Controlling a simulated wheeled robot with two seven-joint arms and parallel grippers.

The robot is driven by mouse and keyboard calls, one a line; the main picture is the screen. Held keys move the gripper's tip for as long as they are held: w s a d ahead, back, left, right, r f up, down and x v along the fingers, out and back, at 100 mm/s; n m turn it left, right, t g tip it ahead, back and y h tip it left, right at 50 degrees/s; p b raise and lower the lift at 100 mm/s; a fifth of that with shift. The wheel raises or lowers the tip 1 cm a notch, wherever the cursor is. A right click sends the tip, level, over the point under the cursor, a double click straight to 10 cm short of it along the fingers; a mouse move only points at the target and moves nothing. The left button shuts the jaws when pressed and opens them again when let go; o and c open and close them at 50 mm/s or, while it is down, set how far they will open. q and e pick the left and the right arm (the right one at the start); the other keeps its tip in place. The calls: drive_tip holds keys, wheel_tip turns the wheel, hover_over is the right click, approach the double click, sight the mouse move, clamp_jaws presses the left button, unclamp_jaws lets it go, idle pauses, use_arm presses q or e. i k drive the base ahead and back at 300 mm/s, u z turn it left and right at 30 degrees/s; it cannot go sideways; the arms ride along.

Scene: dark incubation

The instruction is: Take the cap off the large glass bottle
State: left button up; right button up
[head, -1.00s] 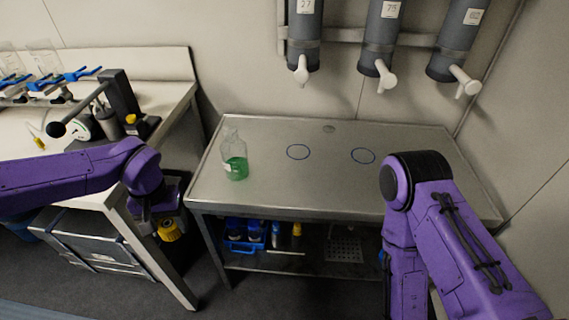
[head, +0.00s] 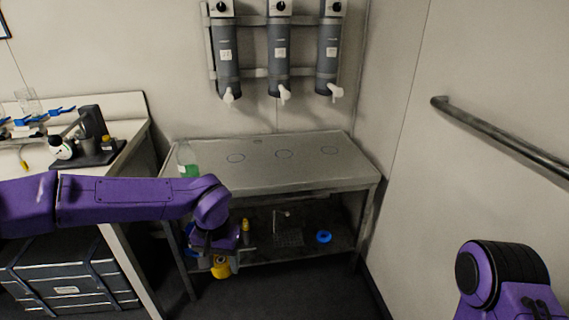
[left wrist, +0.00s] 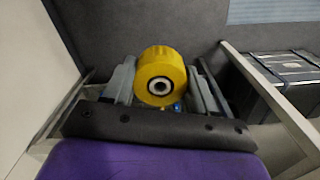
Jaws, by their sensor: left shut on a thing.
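The large glass bottle (head: 187,161) with green liquid stands uncapped at the left end of the steel table, partly hidden behind my left arm in the head view. My left gripper (head: 219,262) hangs low in front of the table. It is shut on a yellow cap (head: 221,268), well away from the bottle. In the left wrist view the cap (left wrist: 161,77) sits between the two grey fingers, with its round opening showing. My right gripper is out of view; only part of my right arm shows at the lower right.
The steel table (head: 290,178) has blue rings marked on its mostly bare top. Its lower shelf holds a blue ring-shaped item (head: 323,236) and a yellow-topped item (head: 245,226). Grey dispensers (head: 279,60) hang above. A handrail (head: 500,137) runs along the right wall.

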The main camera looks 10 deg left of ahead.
sight(187, 161)
drive_tip(key=z, duration=0.15)
drive_tip(key=i, duration=1.7)
drive_tip(key=u, duration=0.65)
